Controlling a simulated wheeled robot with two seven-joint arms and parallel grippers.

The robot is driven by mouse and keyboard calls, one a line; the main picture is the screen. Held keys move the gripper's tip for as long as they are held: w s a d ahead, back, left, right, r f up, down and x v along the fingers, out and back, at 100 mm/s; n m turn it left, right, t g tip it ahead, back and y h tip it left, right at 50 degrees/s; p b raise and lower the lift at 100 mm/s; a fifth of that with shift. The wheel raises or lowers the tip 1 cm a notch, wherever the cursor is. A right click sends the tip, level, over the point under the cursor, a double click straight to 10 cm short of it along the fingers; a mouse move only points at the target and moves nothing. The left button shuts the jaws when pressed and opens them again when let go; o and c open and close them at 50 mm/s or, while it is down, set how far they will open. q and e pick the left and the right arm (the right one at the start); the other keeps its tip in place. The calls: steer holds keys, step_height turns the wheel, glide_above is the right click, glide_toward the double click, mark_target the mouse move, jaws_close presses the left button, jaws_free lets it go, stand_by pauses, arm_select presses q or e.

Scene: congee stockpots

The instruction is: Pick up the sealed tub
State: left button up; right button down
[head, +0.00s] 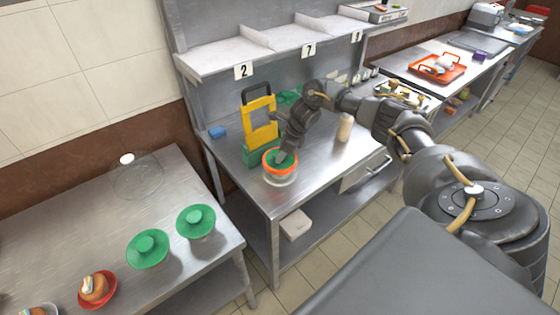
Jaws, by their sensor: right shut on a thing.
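The sealed tub (281,179) is clear, with an orange rim and a green top. It is upright at the front left part of the steel counter (330,165). My right arm comes in from the right. My right gripper (282,158) points down at the tub's top and is shut on the tub. The fingertips are small and partly hidden against the green top. I cannot tell whether the tub's base touches the counter. My left gripper is not in view.
A yellow and green stand (259,122) is close behind the tub. Numbered shelves (275,40) hang above.

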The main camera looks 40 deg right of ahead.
steer(key=shift+w+r, duration=0.1)
steer(key=shift+r, duration=0.1)
steer(key=shift+r, duration=0.3)
step_height(320, 180, up, 2)
steer(key=shift+r+b, duration=0.1)
steer(key=shift+b, duration=0.4)
steer(key=s+a+r+b, duration=0.2)
steer(key=s+a+r, duration=0.5)
steer(key=s+r, duration=0.3)
steer(key=shift+s, duration=1.1)
steer(key=shift+a, duration=0.1)
